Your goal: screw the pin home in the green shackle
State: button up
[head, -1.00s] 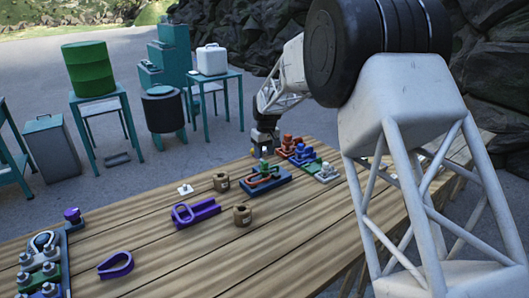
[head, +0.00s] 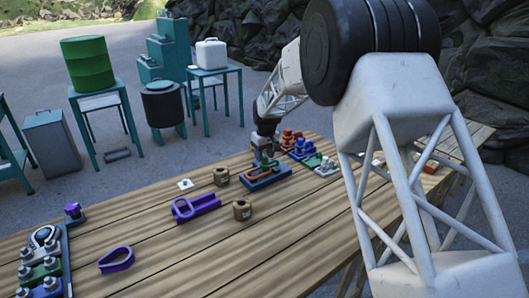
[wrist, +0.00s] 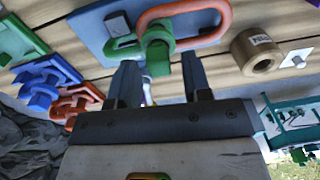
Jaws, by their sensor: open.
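The green shackle (wrist: 157,52) fills the upper middle of the wrist view and meets an orange link (wrist: 188,10) on a blue base plate (wrist: 90,38). In the head view the shackle (head: 268,162) is partly hidden under my arm's end. My gripper (wrist: 160,82) is open, with its two dark fingers pointing at the shackle.
A tan spool (wrist: 258,52) and a white tag (wrist: 297,57) lie to the right in the wrist view. Orange, blue and green fittings lie to the left.

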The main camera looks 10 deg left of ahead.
jog(key=shift+f, duration=0.6)
grip_shut()
jog(key=shift+m, duration=0.5)
